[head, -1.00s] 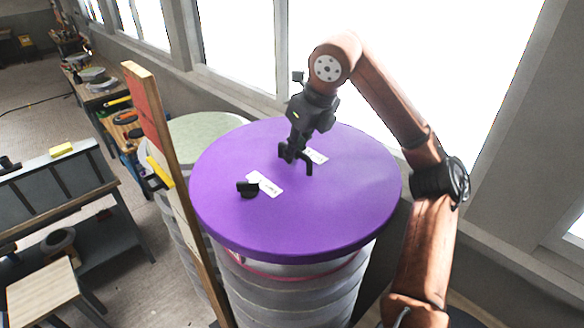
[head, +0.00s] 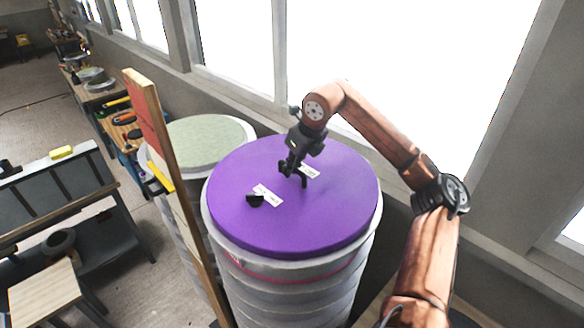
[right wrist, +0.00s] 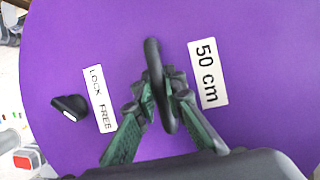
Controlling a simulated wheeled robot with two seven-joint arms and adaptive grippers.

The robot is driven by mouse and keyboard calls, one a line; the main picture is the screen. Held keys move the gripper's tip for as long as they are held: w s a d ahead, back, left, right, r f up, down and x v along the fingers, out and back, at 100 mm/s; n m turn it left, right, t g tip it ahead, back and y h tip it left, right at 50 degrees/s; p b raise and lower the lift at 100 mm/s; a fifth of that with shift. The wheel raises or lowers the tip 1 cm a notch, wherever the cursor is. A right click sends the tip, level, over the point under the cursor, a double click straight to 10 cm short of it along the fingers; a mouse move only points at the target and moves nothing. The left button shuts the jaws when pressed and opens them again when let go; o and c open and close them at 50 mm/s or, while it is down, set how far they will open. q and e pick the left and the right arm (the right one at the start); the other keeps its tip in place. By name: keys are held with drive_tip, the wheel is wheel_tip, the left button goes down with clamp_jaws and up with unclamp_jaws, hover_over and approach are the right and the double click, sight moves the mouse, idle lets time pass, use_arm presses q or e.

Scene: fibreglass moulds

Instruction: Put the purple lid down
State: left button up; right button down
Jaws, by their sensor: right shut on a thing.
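The purple lid (head: 310,225) is a flat round disc lying level at the top of the tall grey ribbed drum (head: 290,290), inside its pale rim in the head view. It fills most of the right wrist view (right wrist: 250,130). My right gripper (head: 292,170) is above the lid, shut on its black handle (right wrist: 153,75). A white label "50 cm" (right wrist: 208,72) is beside the handle. A black knob (right wrist: 70,106) and a "LOCK FREE" label (right wrist: 101,98) are left of it. My left gripper is not in view.
A drum with a pale green top (head: 195,143) stands behind left. An upright wooden board (head: 170,165) with a yellow piece rises close to the purple lid's left. Windows (head: 240,40) line the right wall. Workbenches and a grey rack (head: 60,195) are at left.

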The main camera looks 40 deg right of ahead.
drive_tip(key=shift+f, duration=0.2)
drive_tip(key=c, duration=2)
unclamp_jaws()
drive_tip(key=b+v, duration=0.1)
drive_tip(key=v, duration=1.1)
